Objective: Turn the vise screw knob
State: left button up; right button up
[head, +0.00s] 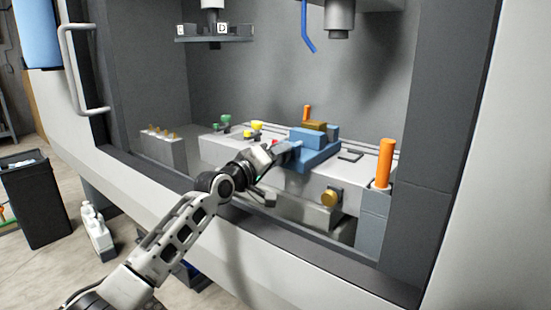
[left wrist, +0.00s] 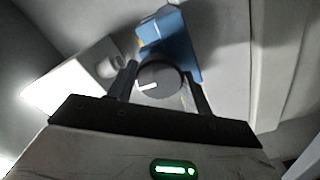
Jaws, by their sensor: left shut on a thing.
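The blue vise (head: 312,152) sits on the light machine table, with a brownish block (head: 314,126) at its top. In the left wrist view the blue vise (left wrist: 179,45) lies beyond the fingers. The vise screw knob (left wrist: 159,79) is a dark round disc with a white mark at its lower left. My left gripper (left wrist: 160,84) has one finger on each side of the knob and is shut on it. In the head view my left gripper (head: 276,155) reaches the front of the vise and hides the knob. My right gripper is not in view.
The booth's front sill (head: 290,238) runs below my left arm. An orange cylinder (head: 384,162) stands right of the vise. A brass-coloured knob (head: 329,197) is on the table front. A grey block with several small pieces (head: 162,150) stands at left. A spindle (head: 339,18) hangs above.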

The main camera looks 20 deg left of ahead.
pick_arm(q)
jog(key=o, duration=1)
jog(key=v, duration=1.6)
